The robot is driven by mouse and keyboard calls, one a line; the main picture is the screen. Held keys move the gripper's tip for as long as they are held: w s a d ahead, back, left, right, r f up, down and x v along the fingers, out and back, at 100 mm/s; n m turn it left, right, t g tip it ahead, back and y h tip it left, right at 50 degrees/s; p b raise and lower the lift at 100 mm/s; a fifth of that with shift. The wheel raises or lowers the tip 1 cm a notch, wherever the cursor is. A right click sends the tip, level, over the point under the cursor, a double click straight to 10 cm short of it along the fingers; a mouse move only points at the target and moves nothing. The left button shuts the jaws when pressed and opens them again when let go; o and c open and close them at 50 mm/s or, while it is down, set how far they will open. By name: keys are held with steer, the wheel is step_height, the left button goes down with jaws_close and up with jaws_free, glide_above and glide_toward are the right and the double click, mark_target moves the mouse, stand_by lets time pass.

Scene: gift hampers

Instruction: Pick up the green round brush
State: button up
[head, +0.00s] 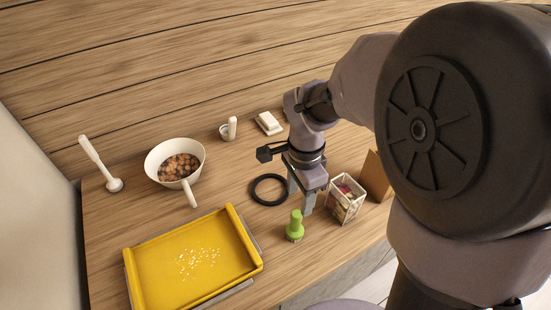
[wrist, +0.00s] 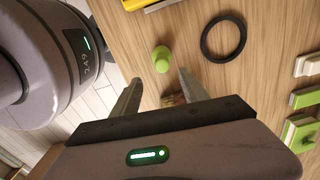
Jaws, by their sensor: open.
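The green round brush (head: 295,225) stands upright on the wooden table, to the right of the yellow tray in the head view. In the wrist view the brush (wrist: 161,58) shows from above, just beyond my fingertips. My gripper (head: 300,197) is open and empty and points down at the table, behind the brush and slightly to its right. In the wrist view my gripper's two fingers (wrist: 159,78) are spread, and the brush lies past the gap between them, not between the jaws.
A black ring (head: 254,193) lies behind the brush. A clear box of sweets (head: 346,198) stands close to the right of my gripper, with a brown card (head: 376,177) beyond. The yellow tray (head: 143,272), a white pan (head: 152,160) and a white masher-like tool (head: 92,152) are left.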

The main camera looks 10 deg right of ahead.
mark_target(296, 221)
steer(key=f+b, duration=0.1)
steer(key=f, duration=0.3)
steer(key=f+b, duration=0.1)
steer(key=f, duration=0.3)
steer(key=f+b, duration=0.2)
steer(key=f, duration=0.2)
steer(key=shift+w+f, duration=0.2)
steer(key=shift+w, duration=0.05)
steer(key=shift+r, duration=0.1)
jaws_close()
